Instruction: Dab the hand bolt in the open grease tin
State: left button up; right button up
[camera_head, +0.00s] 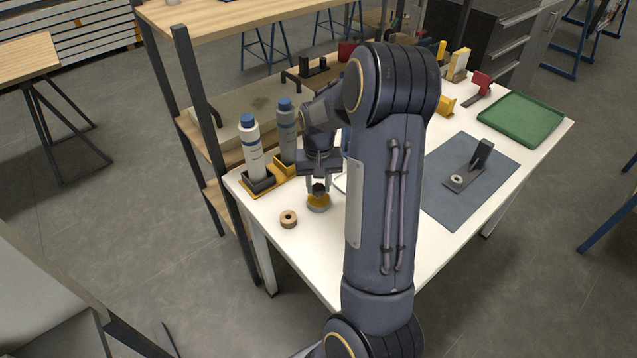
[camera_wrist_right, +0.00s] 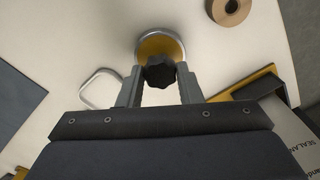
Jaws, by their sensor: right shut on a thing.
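My right gripper (camera_head: 319,186) is shut on the hand bolt (camera_head: 319,189), which has a dark lobed knob. The right wrist view shows the knob (camera_wrist_right: 160,72) between the two fingers. The open grease tin (camera_head: 318,204) is a low round tin with yellow-brown grease, on the white table. In the right wrist view the tin (camera_wrist_right: 161,41) lies directly beyond the knob, partly covered by it. The bolt's shank is hidden, so I cannot tell whether it touches the grease. My left gripper is not in view.
A tape roll (camera_head: 289,219) lies beside the tin. Two bottles with blue caps (camera_head: 250,145) stand in holders behind it. A grey mat (camera_head: 447,205) carries a fixture (camera_head: 470,171); a green tray (camera_head: 520,119) is at the far right. My right arm hides the table's middle.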

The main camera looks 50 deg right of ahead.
aim_at(318, 187)
jog(key=shift+r+p, duration=2.8)
jog(key=shift+r, duration=0.7)
